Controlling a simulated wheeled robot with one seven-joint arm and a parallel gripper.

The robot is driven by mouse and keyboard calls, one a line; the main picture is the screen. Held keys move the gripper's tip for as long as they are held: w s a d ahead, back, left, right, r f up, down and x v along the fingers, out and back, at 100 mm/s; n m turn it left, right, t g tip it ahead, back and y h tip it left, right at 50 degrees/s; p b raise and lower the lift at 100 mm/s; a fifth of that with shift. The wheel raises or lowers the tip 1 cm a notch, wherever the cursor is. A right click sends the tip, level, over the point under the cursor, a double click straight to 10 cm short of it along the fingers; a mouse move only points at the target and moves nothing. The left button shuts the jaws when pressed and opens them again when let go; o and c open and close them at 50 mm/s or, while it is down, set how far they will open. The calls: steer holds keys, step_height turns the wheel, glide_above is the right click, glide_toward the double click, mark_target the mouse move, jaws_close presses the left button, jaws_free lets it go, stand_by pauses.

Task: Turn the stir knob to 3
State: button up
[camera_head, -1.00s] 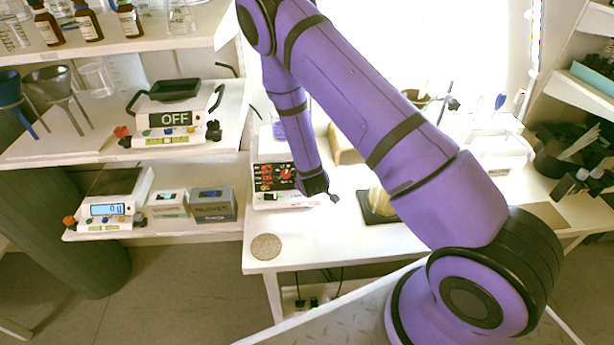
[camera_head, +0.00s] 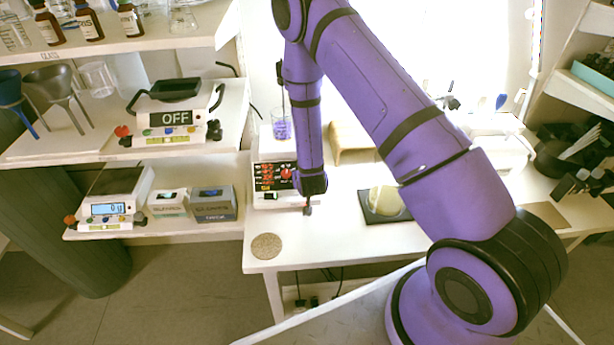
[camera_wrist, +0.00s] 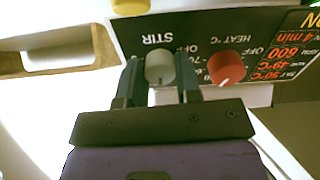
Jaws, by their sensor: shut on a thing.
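The hotplate stirrer (camera_head: 266,183) stands on the white table, with a black panel of red readouts on its front. In the wrist view the panel appears upside down, and the grey stir knob (camera_wrist: 159,65) sits beside the word STIR. My gripper (camera_wrist: 159,85) is shut on this knob, one finger on each side. The number at the knob's mark cannot be read. A red heat knob (camera_wrist: 227,67) is just right of the fingers in that view. In the head view my gripper (camera_head: 308,207) is at the stirrer's right front, and my arm hides the stir knob.
A glass with purple contents (camera_head: 282,130) stands at the stirrer. A dark scale with a pale round object (camera_head: 383,200) is to the right. A cork disc (camera_head: 266,246) lies near the table's front. Shelves with balances (camera_head: 170,120) stand at left.

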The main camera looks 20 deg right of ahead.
steer(key=shift+m, duration=1.2)
steer(key=o, duration=0.9)
steer(key=v, duration=1)
steer(key=shift+s+a+r, duration=0.15)
steer(key=shift+s+r, duration=0.15)
